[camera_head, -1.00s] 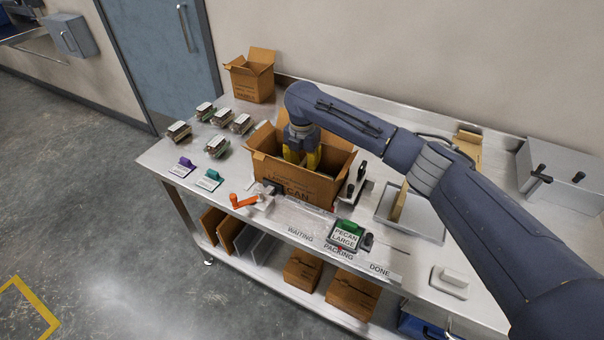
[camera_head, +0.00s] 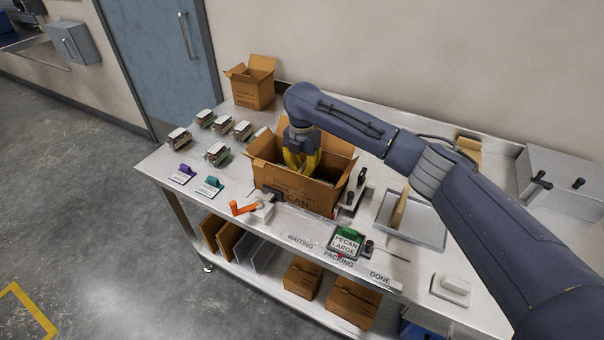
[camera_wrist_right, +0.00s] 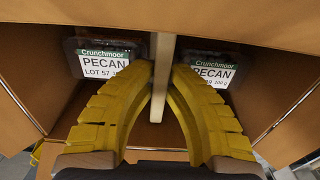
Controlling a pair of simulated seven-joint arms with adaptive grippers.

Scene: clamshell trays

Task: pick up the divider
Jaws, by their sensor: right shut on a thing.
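My left gripper is not in view.
Several clamshell packs (camera_head: 217,153) stand left of the box. A grey tray (camera_head: 432,235) with an upright brown board (camera_head: 399,207) lies to the right. Another open box (camera_head: 252,88) stands behind.

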